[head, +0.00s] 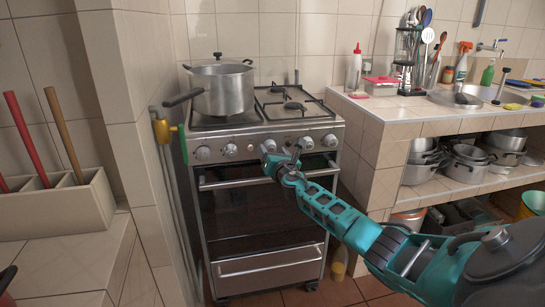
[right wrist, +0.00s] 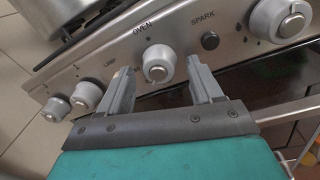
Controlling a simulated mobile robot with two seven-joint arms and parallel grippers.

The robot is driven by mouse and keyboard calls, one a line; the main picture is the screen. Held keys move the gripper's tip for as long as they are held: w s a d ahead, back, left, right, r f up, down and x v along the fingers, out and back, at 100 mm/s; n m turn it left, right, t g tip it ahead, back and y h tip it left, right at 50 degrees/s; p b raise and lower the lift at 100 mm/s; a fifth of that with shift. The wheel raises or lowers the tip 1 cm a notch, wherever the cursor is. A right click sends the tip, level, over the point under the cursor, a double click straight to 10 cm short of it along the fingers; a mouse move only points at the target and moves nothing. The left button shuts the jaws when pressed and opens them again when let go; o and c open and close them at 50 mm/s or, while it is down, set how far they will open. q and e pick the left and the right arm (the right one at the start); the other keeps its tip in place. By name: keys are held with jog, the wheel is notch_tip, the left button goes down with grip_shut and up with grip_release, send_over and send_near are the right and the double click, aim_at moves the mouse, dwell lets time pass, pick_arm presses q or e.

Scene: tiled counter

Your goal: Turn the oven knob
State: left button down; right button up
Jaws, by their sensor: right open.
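The oven knob (right wrist: 158,63) is a round silver knob under the label OVEN on the stove's front panel. In the right wrist view it sits between the tips of my right gripper (right wrist: 160,72), with a gap on each side. The fingers are apart and point at the panel. In the head view the right gripper (head: 281,160) is in front of the panel, just below the knob (head: 269,145), at the top of the oven door. My left gripper is not in view.
Other knobs (right wrist: 88,95) line the panel, with a SPARK button (right wrist: 210,41) right of the oven knob. The oven door handle (head: 230,183) runs below. A pot (head: 224,90) stands on the hob. A tiled counter (head: 375,125) borders the stove on the right.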

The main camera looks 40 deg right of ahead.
jog(key=shift+w, duration=0.15)
jog(key=shift+c, duration=0.5)
jog(key=c, duration=1)
jog(key=shift+o, duration=0.2)
